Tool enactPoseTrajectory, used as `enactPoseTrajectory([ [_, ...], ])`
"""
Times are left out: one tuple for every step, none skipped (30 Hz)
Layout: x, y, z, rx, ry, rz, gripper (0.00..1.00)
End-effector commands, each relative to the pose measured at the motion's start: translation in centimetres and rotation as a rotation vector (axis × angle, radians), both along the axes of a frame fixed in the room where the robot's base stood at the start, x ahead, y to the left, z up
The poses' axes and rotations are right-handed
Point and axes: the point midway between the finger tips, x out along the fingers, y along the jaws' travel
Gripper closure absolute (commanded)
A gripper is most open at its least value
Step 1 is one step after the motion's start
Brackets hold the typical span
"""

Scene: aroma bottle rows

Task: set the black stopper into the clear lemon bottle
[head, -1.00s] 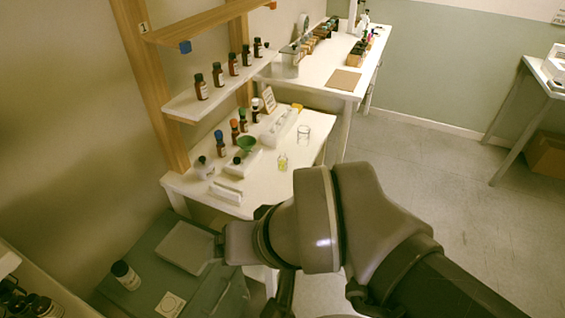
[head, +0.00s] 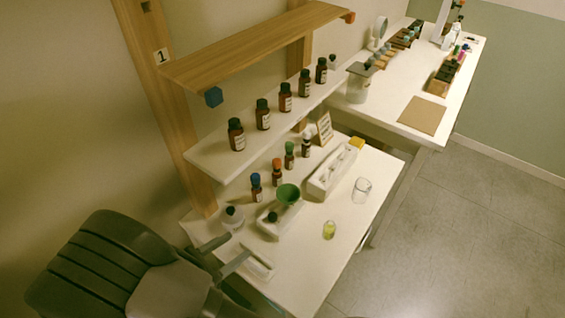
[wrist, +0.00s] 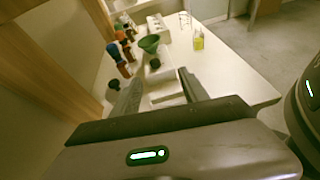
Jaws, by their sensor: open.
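A small clear bottle with yellow-green liquid (head: 329,229) stands on the white table, right of the white blocks. It also shows in the wrist view (wrist: 198,40). A small black stopper-like piece (head: 272,216) sits on a white block beside the green funnel; it shows in the wrist view (wrist: 155,63) just beyond the fingertips. My gripper (head: 234,247) is open and empty above the table's near left corner, over a low white tray (head: 260,268). It touches none of these.
A green funnel (head: 288,194) and several capped brown bottles stand behind, below a white shelf (head: 215,150) with more bottles. The table's front right area is clear.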

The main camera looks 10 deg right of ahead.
Motion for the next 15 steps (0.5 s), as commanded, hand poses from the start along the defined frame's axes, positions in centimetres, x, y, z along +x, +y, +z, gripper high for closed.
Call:
enactPoseTrajectory([
  [-0.2, 0.8, -0.7, -0.035, 0.004, 0.049, 0.48],
  [-0.2, 1.1, -1.1, -0.050, 0.005, 0.069, 0.48],
  [0.1, 1.1, -1.4, -0.060, 0.005, 0.084, 0.48],
  [0.4, 0.8, -1.7, -0.064, 0.005, 0.087, 0.48],
  [0.9, 0.4, -2.0, -0.066, 0.005, 0.087, 0.48],
  [1.6, -0.5, -2.4, -0.065, 0.006, 0.084, 0.48],
  [2.3, -1.1, -2.8, -0.064, 0.006, 0.083, 0.48],
  [2.9, -1.8, -3.1, -0.064, 0.007, 0.082, 0.48],
  [3.8, -2.7, -3.5, -0.064, 0.007, 0.082, 0.48],
  [4.4, -3.3, -3.8, -0.063, 0.006, 0.082, 0.48],
  [5.0, -3.9, -4.1, -0.063, 0.007, 0.081, 0.48],
  [5.7, -4.6, -4.4, -0.062, 0.007, 0.082, 0.48],
  [6.2, -5.1, -4.6, -0.062, 0.007, 0.082, 0.48],
  [6.7, -5.6, -4.7, -0.062, 0.007, 0.082, 0.48],
  [7.2, -6.0, -4.9, -0.062, 0.006, 0.083, 0.48],
])
